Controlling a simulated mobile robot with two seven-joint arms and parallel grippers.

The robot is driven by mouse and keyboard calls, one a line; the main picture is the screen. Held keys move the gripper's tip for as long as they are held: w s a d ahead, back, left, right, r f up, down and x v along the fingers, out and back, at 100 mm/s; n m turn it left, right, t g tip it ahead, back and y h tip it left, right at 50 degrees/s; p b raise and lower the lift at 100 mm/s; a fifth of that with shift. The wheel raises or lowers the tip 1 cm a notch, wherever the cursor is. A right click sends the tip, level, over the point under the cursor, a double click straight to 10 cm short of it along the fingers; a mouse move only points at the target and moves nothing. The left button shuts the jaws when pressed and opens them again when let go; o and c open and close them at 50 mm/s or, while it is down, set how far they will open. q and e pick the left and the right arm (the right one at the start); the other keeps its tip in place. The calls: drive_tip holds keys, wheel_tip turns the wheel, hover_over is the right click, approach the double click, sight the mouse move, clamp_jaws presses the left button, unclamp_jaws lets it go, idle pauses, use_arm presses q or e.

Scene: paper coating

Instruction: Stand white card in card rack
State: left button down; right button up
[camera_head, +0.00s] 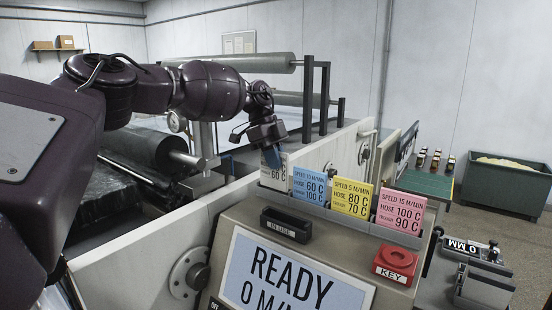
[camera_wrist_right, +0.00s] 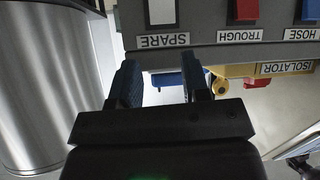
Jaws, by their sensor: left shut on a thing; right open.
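The white card (camera_head: 279,174) is at the left end of the card rack (camera_head: 345,221), in line with the other cards. My left gripper (camera_head: 272,158) is shut on its upper left part and covers some of its print. The card looks upright; whether its lower edge sits in the slot I cannot tell. Blue (camera_head: 308,186), yellow (camera_head: 352,197) and pink (camera_head: 400,212) cards stand in the rack to its right. My right gripper (camera_wrist_right: 162,82) is open and empty in the right wrist view; it is not visible in the head view.
The console with its READY screen (camera_head: 290,275) is below the rack. A black holder (camera_head: 286,225) and a red KEY block (camera_head: 395,264) lie on its top. In the right wrist view, a labelled switch panel (camera_wrist_right: 225,50) is beyond the fingers and a shiny metal cylinder (camera_wrist_right: 45,80) is at left.

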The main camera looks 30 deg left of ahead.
use_arm(q)
drive_tip(key=shift+f, duration=1.35)
drive_tip(key=c, duration=1.2)
unclamp_jaws()
drive_tip(key=shift+o, duration=0.2)
wheel_tip(320, 180, up, 20)
drive_tip(key=b, duration=0.1)
